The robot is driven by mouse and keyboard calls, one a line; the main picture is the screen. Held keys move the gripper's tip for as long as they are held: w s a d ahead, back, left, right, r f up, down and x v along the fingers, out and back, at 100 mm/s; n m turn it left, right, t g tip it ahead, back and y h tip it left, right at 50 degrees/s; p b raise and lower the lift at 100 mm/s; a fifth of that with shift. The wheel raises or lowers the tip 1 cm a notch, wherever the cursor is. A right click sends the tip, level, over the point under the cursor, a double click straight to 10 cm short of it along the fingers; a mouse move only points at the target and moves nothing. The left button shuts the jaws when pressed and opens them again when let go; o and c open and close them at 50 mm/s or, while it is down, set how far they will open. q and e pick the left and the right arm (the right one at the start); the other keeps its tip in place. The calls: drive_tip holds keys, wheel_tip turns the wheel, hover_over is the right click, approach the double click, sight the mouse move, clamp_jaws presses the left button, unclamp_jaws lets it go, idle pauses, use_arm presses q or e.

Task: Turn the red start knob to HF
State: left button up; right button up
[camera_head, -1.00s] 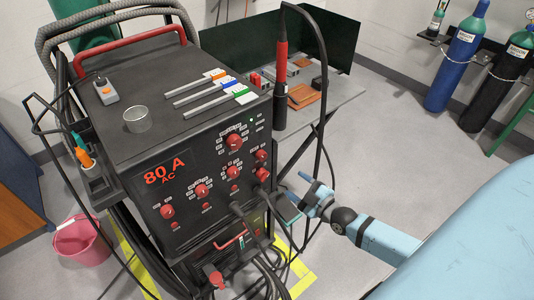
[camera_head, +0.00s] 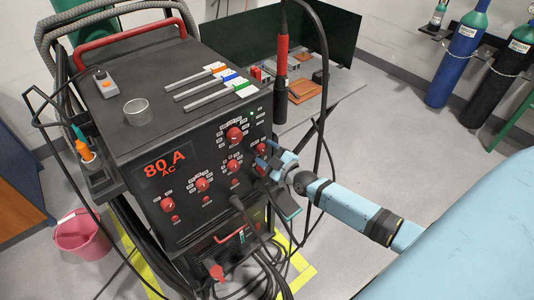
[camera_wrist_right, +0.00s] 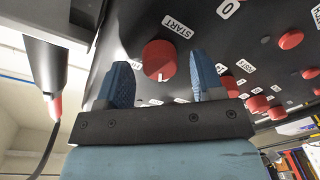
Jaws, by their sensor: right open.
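The red start knob (camera_wrist_right: 160,59), beside a white START label, shows in the right wrist view on the black front panel. A short white mark is on its edge towards my gripper. My right gripper (camera_wrist_right: 163,78) is open, with one blue finger on each side of the knob in this view; whether either finger touches it I cannot tell. In the head view my right gripper (camera_head: 267,155) is at the right side of the welding machine's (camera_head: 190,150) panel and partly covers the knobs there. My left gripper is not in view.
Other red knobs (camera_head: 235,134) are spread over the panel. A cable and a torch with a red grip (camera_head: 282,55) stand close behind my right gripper. Cables and a connector hang below it.

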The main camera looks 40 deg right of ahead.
drive_tip(key=c, duration=0.9)
drive_tip(key=shift+m, duration=0.5)
drive_tip(key=m, duration=0.4)
drive_tip(key=shift+m, duration=0.4)
drive_tip(key=m, duration=0.6)
drive_tip(key=shift+f+m+t+h, duration=0.1)
drive_tip(key=shift+m+t+h, duration=0.2)
drive_tip(key=shift+t, duration=0.1)
drive_tip(key=o, duration=0.9)
